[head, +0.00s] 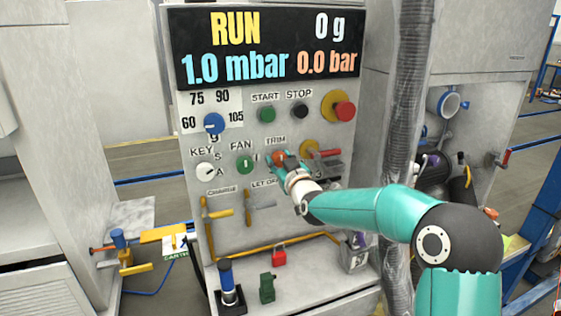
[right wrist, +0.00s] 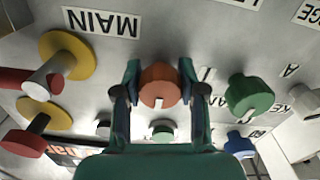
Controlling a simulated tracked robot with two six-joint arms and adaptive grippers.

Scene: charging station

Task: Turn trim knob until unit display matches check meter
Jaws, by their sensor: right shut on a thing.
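The orange-red trim knob (right wrist: 160,84) sits between the two fingers of my right gripper (right wrist: 159,92), which is shut on it. In the head view the right gripper (head: 286,165) reaches the panel just below the TRIM label and hides most of the knob (head: 278,157). The unit display (head: 265,47) at the top of the panel reads RUN, 0 g, 1.0 mbar and 0.0 bar. I cannot pick out a check meter for certain. My left gripper is not in view.
The green fan knob (head: 245,164) is left of the trim knob, and the red-and-yellow emergency button (head: 343,108) is up to the right. A red-handled main switch (head: 322,154) is close to the right gripper. A ribbed hose (head: 408,90) runs down the panel's right side.

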